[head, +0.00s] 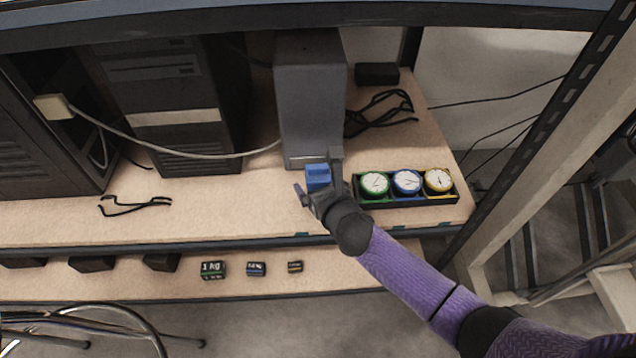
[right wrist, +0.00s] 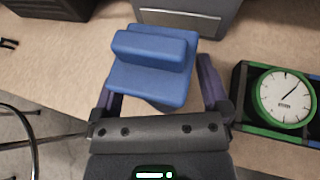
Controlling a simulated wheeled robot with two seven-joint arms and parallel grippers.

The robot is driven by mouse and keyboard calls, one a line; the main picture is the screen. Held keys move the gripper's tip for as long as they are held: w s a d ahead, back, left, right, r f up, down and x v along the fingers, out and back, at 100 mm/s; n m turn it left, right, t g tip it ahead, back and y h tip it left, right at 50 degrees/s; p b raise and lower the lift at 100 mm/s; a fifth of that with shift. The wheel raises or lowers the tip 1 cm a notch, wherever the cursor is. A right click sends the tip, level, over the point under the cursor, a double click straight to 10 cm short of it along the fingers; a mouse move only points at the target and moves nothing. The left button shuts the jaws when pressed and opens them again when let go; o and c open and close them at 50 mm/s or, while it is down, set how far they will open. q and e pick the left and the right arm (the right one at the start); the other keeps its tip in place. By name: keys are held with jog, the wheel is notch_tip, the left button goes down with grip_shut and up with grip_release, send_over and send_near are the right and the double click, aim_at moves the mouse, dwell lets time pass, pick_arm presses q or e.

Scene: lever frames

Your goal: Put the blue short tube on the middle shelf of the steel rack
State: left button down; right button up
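A blue block-like piece (head: 318,176) with a raised bar on top is on the upper beige shelf (head: 235,205), in front of the grey box. It also shows in the right wrist view (right wrist: 152,68); its shape looks blocky, and I see no clear tube. My right gripper (head: 320,182) is around it, with one finger on each side. The fingers are spread, with a narrow gap at the right finger in the right wrist view (right wrist: 160,88). The piece's underside is hidden. My left gripper is not in view.
A black tray (head: 400,202) with green, blue and yellow dials is just right of my gripper. A grey box (head: 310,95) and dark computer towers (head: 165,105) stand behind. Small weights (head: 212,270) lie on the lower shelf. A dark beam (head: 200,25) crosses above.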

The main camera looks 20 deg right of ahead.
jog(key=shift+r, duration=0.2)
jog(key=p+v, duration=0.7)
jog(key=v, duration=0.5)
jog(key=s+d+f+m+g+h, duration=0.15)
jog(key=s+f+m+g, duration=0.25)
jog(key=s+f+m, duration=0.4)
jog(key=s+d+f+m+g, duration=0.3)
jog(key=s+f+m, duration=0.3)
jog(key=f, duration=0.4)
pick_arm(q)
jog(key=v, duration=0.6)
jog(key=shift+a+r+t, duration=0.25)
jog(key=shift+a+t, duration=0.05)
pick_arm(e)
jog(key=s+f+m+g, duration=0.2)
jog(key=s+m, duration=0.4)
jog(key=s, duration=0.5)
jog(key=s+d+f+m+g, duration=0.1)
jog(key=s+f+m+g, duration=0.1)
jog(key=s+m+g, duration=0.2)
jog(key=s+d+f+m+g, duration=0.1)
jog(key=s+m, duration=0.8)
jog(key=s, duration=1.1)
jog(key=shift+f+m+g, duration=0.4)
jog(key=shift+f+g, duration=0.2)
jog(key=shift+g, duration=0.5)
